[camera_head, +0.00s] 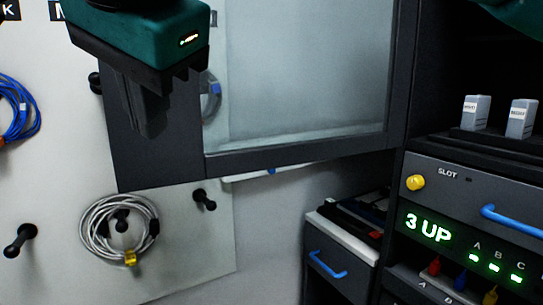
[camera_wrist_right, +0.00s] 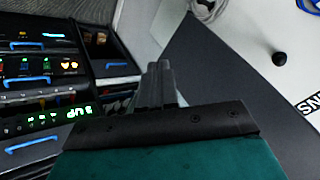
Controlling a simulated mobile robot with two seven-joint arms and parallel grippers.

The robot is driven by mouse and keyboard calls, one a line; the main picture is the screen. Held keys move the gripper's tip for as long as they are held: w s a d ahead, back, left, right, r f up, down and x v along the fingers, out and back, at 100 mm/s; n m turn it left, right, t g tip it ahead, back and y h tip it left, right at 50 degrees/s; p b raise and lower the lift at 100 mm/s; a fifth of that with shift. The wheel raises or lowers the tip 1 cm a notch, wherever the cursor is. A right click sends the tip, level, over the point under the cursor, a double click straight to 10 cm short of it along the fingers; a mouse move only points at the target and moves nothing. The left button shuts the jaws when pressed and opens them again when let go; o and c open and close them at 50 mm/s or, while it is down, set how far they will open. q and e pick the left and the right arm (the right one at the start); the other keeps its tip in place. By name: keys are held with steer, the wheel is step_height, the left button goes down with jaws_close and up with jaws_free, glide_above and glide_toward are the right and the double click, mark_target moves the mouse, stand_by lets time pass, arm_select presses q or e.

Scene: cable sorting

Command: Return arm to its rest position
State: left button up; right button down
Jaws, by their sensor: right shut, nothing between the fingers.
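My right gripper (camera_head: 150,125) hangs in the upper left of the head view, teal with dark fingers, in front of the dark frame of a glass-paned door. Its fingers are together and hold nothing. In the right wrist view my right gripper (camera_wrist_right: 158,68) also shows with its fingers closed and empty. The glass-paned door (camera_head: 300,158) stands open across the middle of the head view. My left gripper does not show. A teal part of my own body shows at the top right of the head view.
A white wall panel carries a grey cable coil (camera_head: 85,232), a blue cable coil (camera_head: 22,118) and black pegs (camera_head: 204,200). At right, a rack (camera_head: 470,185) has a lit "3 UP" display (camera_head: 428,229), a blue handle (camera_head: 512,220) and two grey boxes on a shelf.

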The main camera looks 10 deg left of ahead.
steer(key=s+a+f+m+g+y, duration=0.45)
steer(key=g+y, duration=0.35)
steer(key=g, duration=0.5)
steer(key=w+d+f+m+t+y+p, duration=0.15)
steer(key=w+d+m+t+y, duration=0.3)
steer(key=m, duration=0.55)
steer(key=w+d+f+m+t+y, duration=0.2)
steer(key=w+d+m+t+y, duration=0.3)
steer(key=m, duration=0.5)
steer(key=w+d+f+m+t+y, duration=0.2)
steer(key=w+d+m+t+y, duration=0.3)
steer(key=m, duration=0.5)
steer(key=w+d+f+m+t+h, duration=0.3)
steer(key=d+f+m+t+h, duration=0.25)
steer(key=f+m+h, duration=0.35)
steer(key=w+d+f+m+t+h, duration=0.2)
steer(key=d+f+m+t+h, duration=0.4)
steer(key=f+m, duration=0.4)
steer(key=s+d+f+m+g+h, duration=0.2)
steer(key=s+f, duration=0.4)
steer(key=f, duration=0.3)
steer(key=s+d+f+m+g+h+p, duration=0.1)
steer(key=s+d+f+m+g+h, duration=0.2)
steer(key=s+d+f+m, duration=0.3)
steer(key=s+d+f+m+g+h, duration=0.3)
steer(key=s+d+f+m+h, duration=0.1)
steer(key=f, duration=0.7)
steer(key=shift+s+d+f+m, duration=0.35)
steer(key=shift+s+f+m, duration=0.1)
steer(key=shift+s, duration=0.75)
